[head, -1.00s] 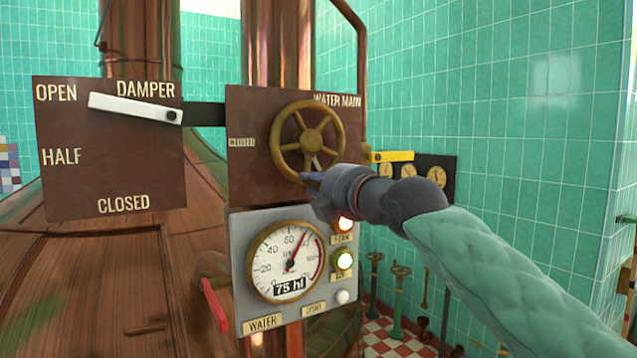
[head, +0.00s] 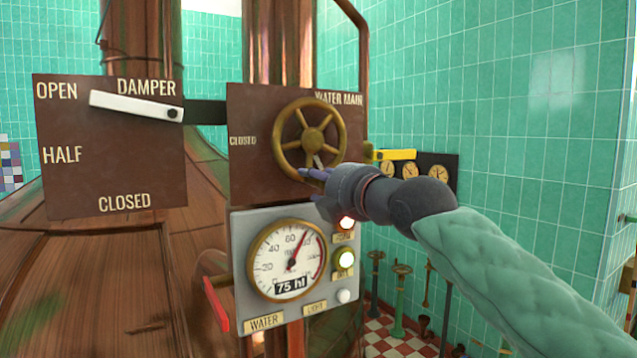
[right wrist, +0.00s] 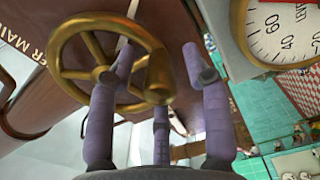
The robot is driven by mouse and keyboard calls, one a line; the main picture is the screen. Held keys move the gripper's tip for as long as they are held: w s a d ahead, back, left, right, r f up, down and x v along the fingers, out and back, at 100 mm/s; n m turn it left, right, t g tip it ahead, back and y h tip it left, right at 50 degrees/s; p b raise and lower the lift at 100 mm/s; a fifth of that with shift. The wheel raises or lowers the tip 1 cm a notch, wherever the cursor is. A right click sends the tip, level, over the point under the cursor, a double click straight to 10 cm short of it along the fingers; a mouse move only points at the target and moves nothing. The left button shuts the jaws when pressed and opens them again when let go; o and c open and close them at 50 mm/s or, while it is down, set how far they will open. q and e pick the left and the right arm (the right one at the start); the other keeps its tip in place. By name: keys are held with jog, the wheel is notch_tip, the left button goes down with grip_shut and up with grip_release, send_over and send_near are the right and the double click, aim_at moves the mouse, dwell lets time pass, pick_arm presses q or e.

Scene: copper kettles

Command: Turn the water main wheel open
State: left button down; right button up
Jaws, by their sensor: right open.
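The water main wheel (head: 313,132) is a brass handwheel with several spokes, on a brown plate (head: 255,180) lettered WATER MAIN and CLOSED. My right gripper (head: 308,174) is at the wheel's lower rim. In the right wrist view its purple fingers (right wrist: 155,85) are apart, with the wheel's rim (right wrist: 158,75) and a knob-like part of it between or just beyond them. I cannot tell whether any finger touches the rim. A pale pointer shows behind the lower spokes, partly hidden. My left gripper is not in view.
Below the wheel is a grey panel (head: 243,310) with a gauge (head: 287,262) reading 75 hl and lit lamps. A red lever (head: 216,305) sticks out at its left. The damper plate (head: 110,180) with a white handle (head: 130,105) is further left. A yellow lever (head: 397,154) and small dials are at right.

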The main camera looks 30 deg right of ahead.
jog(key=s, duration=1.1)
jog(key=shift+d, duration=0.45)
